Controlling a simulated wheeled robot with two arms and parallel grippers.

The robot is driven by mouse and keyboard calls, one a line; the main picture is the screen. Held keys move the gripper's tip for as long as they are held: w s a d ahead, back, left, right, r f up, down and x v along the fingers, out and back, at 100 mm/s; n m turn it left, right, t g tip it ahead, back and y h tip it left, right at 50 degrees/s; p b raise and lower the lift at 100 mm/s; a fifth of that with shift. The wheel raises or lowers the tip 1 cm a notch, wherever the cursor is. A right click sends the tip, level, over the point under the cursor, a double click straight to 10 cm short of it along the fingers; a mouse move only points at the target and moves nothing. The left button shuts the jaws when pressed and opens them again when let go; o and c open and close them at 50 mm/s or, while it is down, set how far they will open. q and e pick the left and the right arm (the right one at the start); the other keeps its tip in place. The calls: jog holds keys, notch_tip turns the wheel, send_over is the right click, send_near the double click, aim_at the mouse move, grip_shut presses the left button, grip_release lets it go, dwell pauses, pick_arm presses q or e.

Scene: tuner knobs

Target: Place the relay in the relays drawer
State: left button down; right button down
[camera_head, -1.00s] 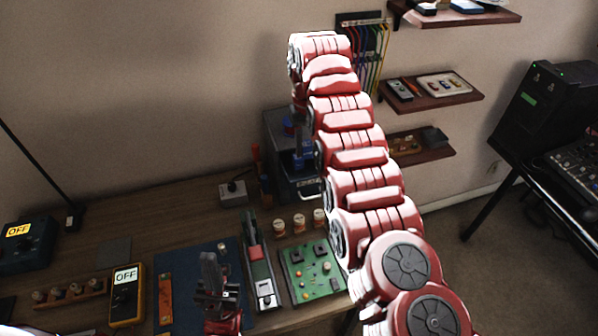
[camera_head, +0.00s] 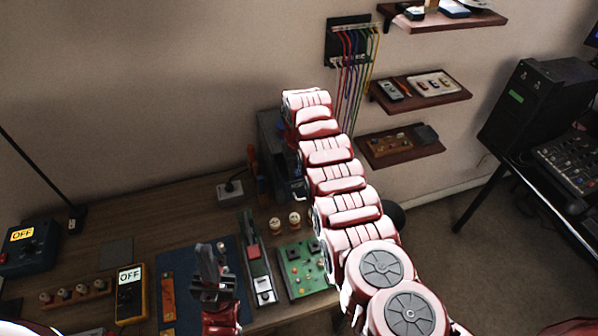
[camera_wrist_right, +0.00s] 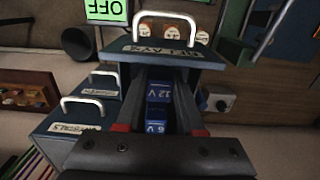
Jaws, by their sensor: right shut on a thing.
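A blue relay (camera_wrist_right: 158,95) sits between the dark fingers of my right gripper (camera_wrist_right: 165,84) in the right wrist view. The blue surfaces there read 12 V and 6 V; I cannot tell if they are one relay or two. The relays drawer (camera_wrist_right: 200,61) is pulled out, its label upside down in this view. My right gripper's fingers lie over or inside it; how deep is unclear. In the head view my right arm hides the right gripper and most of the drawer cabinet (camera_head: 270,132). My left gripper (camera_head: 212,262) is low over the blue mat (camera_head: 178,262), its jaw opening unclear.
Two other drawer handles (camera_wrist_right: 103,75) (camera_wrist_right: 82,104) stand beside the relays drawer. A green circuit board (camera_head: 306,268), a grey and red device (camera_head: 257,265) and a yellow meter (camera_head: 130,293) lie on the bench. Shelves (camera_head: 420,94) hang at the right.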

aim_at(299, 173)
jog(key=shift+f, duration=0.1)
jog(key=c, duration=0.5)
grip_release()
jog(key=shift+r, duration=0.2)
jog(key=shift+w+r+b, duration=0.15)
jog(key=shift+r+b, duration=0.15)
jog(key=shift+b, duration=0.05)
notch_tip(299, 173, up, 5)
jog(key=b, duration=0.3)
jog(key=shift+r+b, duration=0.75)
jog(key=shift+r, duration=2.4)
